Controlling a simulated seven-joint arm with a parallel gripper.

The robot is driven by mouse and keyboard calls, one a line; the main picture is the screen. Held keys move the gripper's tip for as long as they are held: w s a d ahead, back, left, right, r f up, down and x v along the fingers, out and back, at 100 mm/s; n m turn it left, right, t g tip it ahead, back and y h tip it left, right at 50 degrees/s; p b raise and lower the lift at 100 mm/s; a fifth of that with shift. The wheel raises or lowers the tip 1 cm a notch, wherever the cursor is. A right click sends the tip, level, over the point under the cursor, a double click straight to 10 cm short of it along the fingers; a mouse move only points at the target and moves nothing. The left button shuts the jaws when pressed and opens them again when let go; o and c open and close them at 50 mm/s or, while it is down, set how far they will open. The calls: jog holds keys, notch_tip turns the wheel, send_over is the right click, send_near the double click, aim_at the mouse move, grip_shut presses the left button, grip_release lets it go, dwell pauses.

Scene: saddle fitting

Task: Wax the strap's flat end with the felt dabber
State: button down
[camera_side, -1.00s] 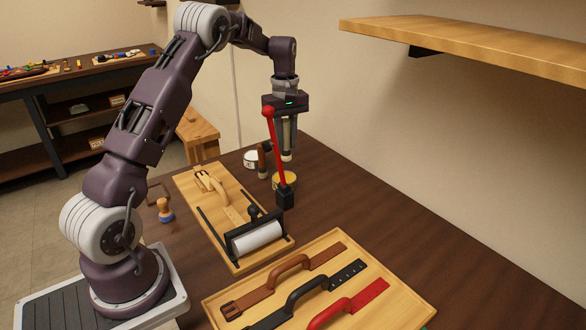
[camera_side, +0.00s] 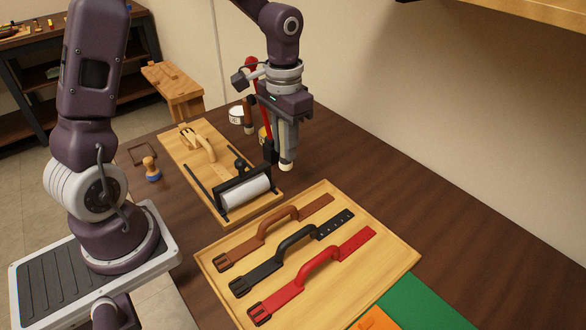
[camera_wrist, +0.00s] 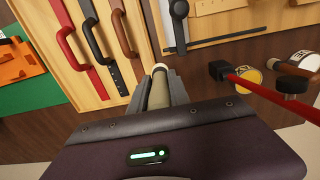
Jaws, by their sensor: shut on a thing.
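My gripper (camera_side: 284,150) is shut on the felt dabber, a pale olive stick with a cream tip (camera_side: 286,167). The dabber (camera_wrist: 158,92) also shows between the fingers in the wrist view. It points down in the air, right of the roller board and behind the strap tray. A pale tan strap (camera_side: 205,147) with a handle loop lies on the light board (camera_side: 232,217), its near part partly hidden. Brown (camera_side: 277,223), black (camera_side: 290,245) and red (camera_side: 318,265) straps lie on the tray (camera_side: 212,262). I cannot tell which strap is meant.
A black frame with a white roller (camera_side: 246,192) crosses the board's near end. A white tin (camera_side: 236,115) and a yellow tin (camera_wrist: 244,77) stand behind.

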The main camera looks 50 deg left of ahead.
jog(key=r, duration=0.7)
jog(key=a+r, duration=0.1)
jog(key=r, duration=0.3)
jog(key=shift+r, duration=0.1)
jog(key=s+a+n, duration=0.4)
jog(key=a+n, duration=0.1)
jog(key=a, duration=0.4)
jog(key=s+a+n, duration=0.4)
jog(key=a+n, duration=0.1)
jog(key=a, duration=0.3)
jog(key=shift+s+f, duration=0.2)
jog(key=shift+f, duration=8.95)
jog(key=shift+d+r, duration=0.35)
jog(key=shift+r, duration=0.05)
jog(key=shift+d+f, duration=0.1)
jog(key=shift+d, duration=3.65)
jog(key=shift+a, duration=4.25)
notch_tip(320, 180, up, 7)
jog(key=shift+f, duration=0.2)
jog(key=shift+d+f, duration=0.1)
jog(key=shift+f, duration=0.1)
